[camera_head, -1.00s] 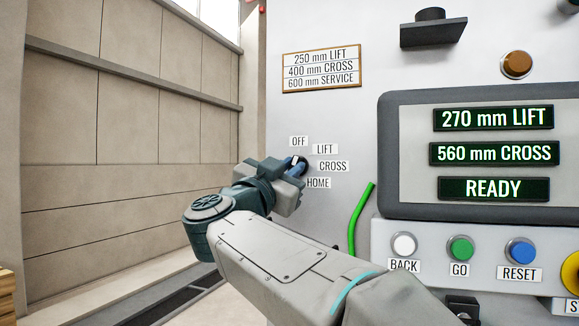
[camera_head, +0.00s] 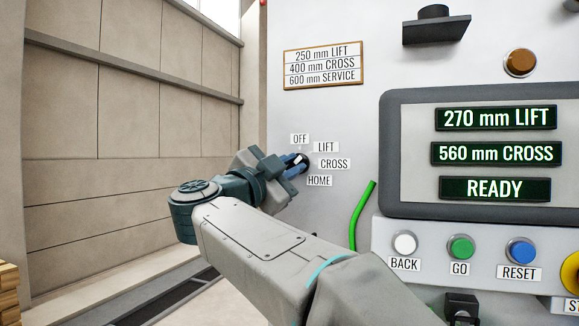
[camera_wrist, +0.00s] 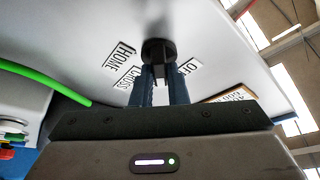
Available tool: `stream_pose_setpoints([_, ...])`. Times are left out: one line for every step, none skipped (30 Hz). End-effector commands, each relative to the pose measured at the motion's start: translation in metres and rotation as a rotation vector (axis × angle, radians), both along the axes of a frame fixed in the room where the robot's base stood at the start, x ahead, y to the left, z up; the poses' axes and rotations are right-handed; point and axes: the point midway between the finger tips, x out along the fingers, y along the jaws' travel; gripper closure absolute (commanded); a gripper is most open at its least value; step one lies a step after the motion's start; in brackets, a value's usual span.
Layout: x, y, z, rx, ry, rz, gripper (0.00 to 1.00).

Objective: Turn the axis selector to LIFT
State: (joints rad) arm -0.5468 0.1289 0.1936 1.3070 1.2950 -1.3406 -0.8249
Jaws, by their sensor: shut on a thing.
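The axis selector (camera_head: 303,164) is a dark round knob with a white mark on the grey panel, ringed by OFF (camera_head: 300,139), LIFT (camera_head: 326,147), CROSS (camera_head: 334,163) and HOME (camera_head: 319,181) labels. Its white mark leans up and right, roughly toward LIFT. My gripper (camera_head: 294,164) is shut on the selector, its blue fingers on either side of the grip. In the wrist view the selector (camera_wrist: 158,48) shows between the fingertips (camera_wrist: 160,72). There the fingers lie between the CROSS and OFF labels, and the LIFT label is hidden.
A green hose (camera_head: 361,213) rises right of my arm. Further right are the display (camera_head: 495,153) reading 270 mm LIFT, 560 mm CROSS, READY, and the BACK (camera_head: 404,243), GO (camera_head: 460,247) and RESET (camera_head: 521,251) buttons. A limits plate (camera_head: 323,66) hangs above the selector.

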Motion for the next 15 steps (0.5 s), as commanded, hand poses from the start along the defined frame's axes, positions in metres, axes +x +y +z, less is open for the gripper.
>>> stream_pose_setpoints([0.0002,0.0006,-0.0008,0.0,0.002,0.001,1.0])
stream_pose_setpoints([0.0002,0.0006,-0.0008,0.0,0.002,0.001,1.0])
stream_pose_setpoints([0.0002,0.0006,-0.0008,0.0,0.002,0.001,1.0])
stream_pose_setpoints([0.0002,0.0007,-0.0009,0.0,0.002,0.001,1.0])
stream_pose_setpoints([0.0002,0.0007,-0.0009,0.0,0.002,0.001,1.0])
stream_pose_setpoints([0.0002,0.0007,-0.0009,0.0,0.002,0.001,0.81])
stream_pose_setpoints([0.0002,0.0006,-0.0008,0.0,0.002,0.001,0.73])
stream_pose_setpoints([0.0002,0.0006,-0.0008,0.0,0.002,0.001,0.65])
stream_pose_setpoints([0.0002,0.0006,-0.0008,0.0,0.002,0.001,0.65])
stream_pose_setpoints([0.0002,0.0005,-0.0007,0.0,0.002,0.001,0.65])
stream_pose_setpoints([0.0002,0.0004,-0.0006,0.0,0.002,0.001,0.65])
stream_pose_setpoints([0.0002,0.0003,-0.0005,-0.001,0.001,0.0,0.65])
stream_pose_setpoints([0.0001,0.0003,-0.0005,-0.001,0.001,0.0,0.65])
stream_pose_setpoints([0.0001,0.0002,-0.0004,-0.001,0.001,0.0,0.65])
stream_pose_setpoints([0.0001,0.0001,-0.0004,-0.001,0.001,0.0,0.65])
